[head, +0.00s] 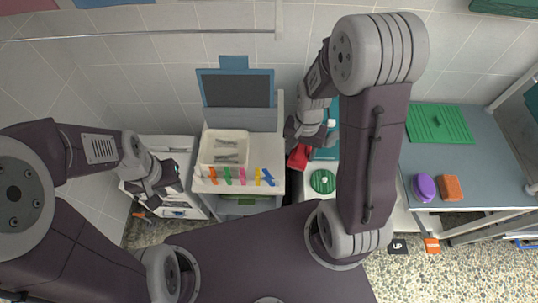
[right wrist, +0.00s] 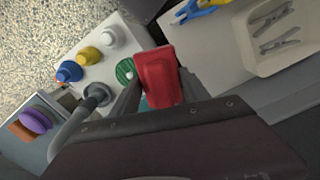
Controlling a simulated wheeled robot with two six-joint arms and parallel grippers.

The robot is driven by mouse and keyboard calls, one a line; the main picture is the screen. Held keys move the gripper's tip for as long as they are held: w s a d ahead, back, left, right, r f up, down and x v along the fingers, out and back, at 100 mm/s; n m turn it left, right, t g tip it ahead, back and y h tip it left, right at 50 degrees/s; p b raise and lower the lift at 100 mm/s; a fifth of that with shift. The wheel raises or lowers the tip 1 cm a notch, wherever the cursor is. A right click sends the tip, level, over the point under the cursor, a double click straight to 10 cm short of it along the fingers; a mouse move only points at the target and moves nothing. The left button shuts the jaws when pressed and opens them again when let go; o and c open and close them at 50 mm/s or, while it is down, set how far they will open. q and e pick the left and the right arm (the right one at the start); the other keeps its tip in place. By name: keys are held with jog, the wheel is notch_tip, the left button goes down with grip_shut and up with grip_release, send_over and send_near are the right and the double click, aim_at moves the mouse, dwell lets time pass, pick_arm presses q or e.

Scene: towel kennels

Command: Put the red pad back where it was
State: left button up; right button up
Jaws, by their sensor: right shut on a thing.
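The red pad (head: 298,157) is a small red block in the head view, between the white bin's counter and the green round pad. In the right wrist view the red pad (right wrist: 157,75) sits between the two fingers of my right gripper (right wrist: 157,92), which is shut on it. The right gripper (head: 303,143) hangs over a teal surface (head: 325,153); how high it holds the pad is hard to tell. My left gripper (head: 158,193) is at the left, by a white cart; its fingers are too small to read.
A white bin (head: 204,160) holds grey clips, with several coloured clips (head: 228,176) before it. A green round pad (head: 322,181) lies right of the red pad. A grey table (head: 425,150) bears a green mat (head: 437,123), purple disc (head: 424,188) and orange block (head: 450,188).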

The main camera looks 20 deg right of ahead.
jog(key=shift+w+d+r+m, duration=0.15)
jog(key=shift+w+r+m, duration=0.05)
jog(key=shift+w+m, duration=0.25)
jog(key=w+a+f, duration=0.2)
jog(key=a, duration=0.1)
jog(key=w+a+f, duration=0.2)
jog(key=w+a, duration=0.1)
jog(key=w+a+f, duration=0.2)
jog(key=f, duration=0.1)
jog(key=shift+w+a, duration=0.3)
jog(key=shift+a, duration=0.1)
jog(key=shift+f+b, duration=0.35)
jog(key=shift+f, duration=1.7)
jog(key=o, duration=1.2)
notch_tip(320, 180, up, 8)
jog(key=shift+f+p, duration=0.2)
jog(key=shift+p, duration=0.15)
